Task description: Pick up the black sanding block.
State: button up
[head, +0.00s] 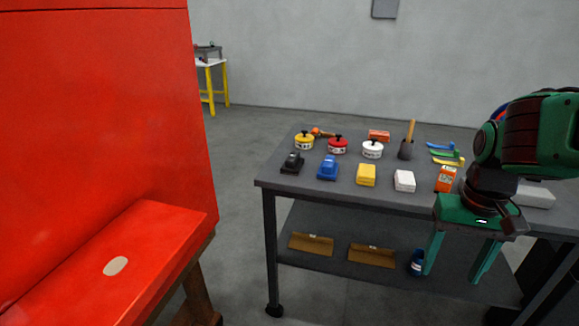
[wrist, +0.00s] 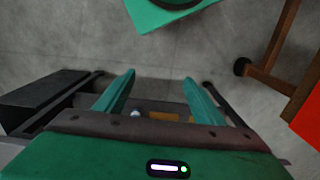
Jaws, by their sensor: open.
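The black sanding block (head: 292,163) sits on the grey table top, at its front left corner in the head view. A blue block of similar shape (head: 327,168) stands just to its right. My gripper (head: 452,277) is at the right of the head view, in front of the table, with its green fingers pointing down and spread apart, nothing between them. It is well to the right of the black block and its fingertips are below the table top. In the wrist view my gripper (wrist: 158,78) also shows open. I cannot make out the black block there.
The lower shelf holds brown pieces (head: 311,243) and a blue can (head: 417,262).

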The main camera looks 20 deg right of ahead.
aim_at(292, 165)
jog(key=k, duration=1.3)
jog(key=z, duration=0.45)
jog(key=i, duration=2.55)
jog(key=u, duration=0.1)
